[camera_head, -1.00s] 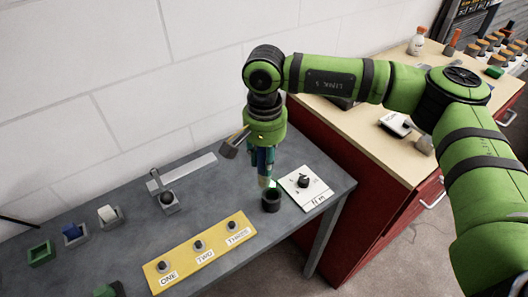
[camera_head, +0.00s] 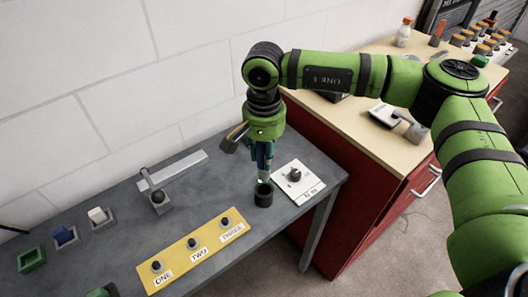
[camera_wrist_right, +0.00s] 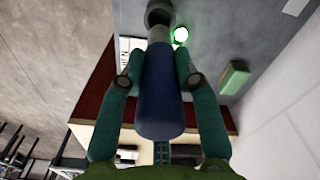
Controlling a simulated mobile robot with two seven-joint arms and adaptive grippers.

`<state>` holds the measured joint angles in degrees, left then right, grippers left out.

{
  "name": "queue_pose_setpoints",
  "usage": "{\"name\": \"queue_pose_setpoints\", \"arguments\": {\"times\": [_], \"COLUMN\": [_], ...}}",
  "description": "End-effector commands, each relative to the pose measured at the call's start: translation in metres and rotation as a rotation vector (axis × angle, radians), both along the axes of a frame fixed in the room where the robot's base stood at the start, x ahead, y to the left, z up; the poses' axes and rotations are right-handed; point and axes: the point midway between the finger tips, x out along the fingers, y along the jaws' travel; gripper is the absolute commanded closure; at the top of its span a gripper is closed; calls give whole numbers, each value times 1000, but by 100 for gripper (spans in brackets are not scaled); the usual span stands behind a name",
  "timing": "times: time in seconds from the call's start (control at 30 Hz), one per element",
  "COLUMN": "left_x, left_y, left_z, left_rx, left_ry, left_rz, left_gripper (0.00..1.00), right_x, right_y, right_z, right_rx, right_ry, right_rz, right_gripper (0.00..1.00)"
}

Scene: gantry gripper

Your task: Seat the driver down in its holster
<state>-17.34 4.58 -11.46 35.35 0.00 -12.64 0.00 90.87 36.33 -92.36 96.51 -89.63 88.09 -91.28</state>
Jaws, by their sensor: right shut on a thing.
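The driver (camera_wrist_right: 161,95) has a blue handle and a pale lower end. My right gripper (camera_head: 264,155) is shut on its handle and holds it upright, tip down. The holster (camera_head: 263,196) is a short dark cup on the grey bench, directly below the driver; it also shows at the top of the right wrist view (camera_wrist_right: 159,13). The driver's pale tip is at the holster's mouth. I cannot tell whether it is just above or slightly inside. The handle is well above the rim. My left gripper is not seen.
A white plate with a dark knob (camera_head: 297,180) lies close right of the holster. A yellow panel with three knobs (camera_head: 197,250) lies in front on the left. A grey lever (camera_head: 158,192) stands farther left. A red cabinet (camera_head: 350,190) stands beside the bench.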

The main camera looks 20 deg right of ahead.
Motion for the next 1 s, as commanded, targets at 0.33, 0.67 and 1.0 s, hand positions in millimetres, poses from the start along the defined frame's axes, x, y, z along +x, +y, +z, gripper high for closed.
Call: {"name": "queue_pose_setpoints", "arguments": {"times": [0.33, 0.67, 1.0], "left_x": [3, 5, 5], "left_y": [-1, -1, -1], "left_z": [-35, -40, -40], "left_rx": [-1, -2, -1], "left_ry": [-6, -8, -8], "left_rz": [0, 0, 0], "left_gripper": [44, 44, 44], "right_x": [0, 0, 0], "right_y": [0, 0, 0], "right_z": [-37, -43, -43], "right_rx": [0, 0, 0], "right_ry": [-1, -1, -1], "right_rz": [0, -1, 0], "right_gripper": [100, 100, 100]}}
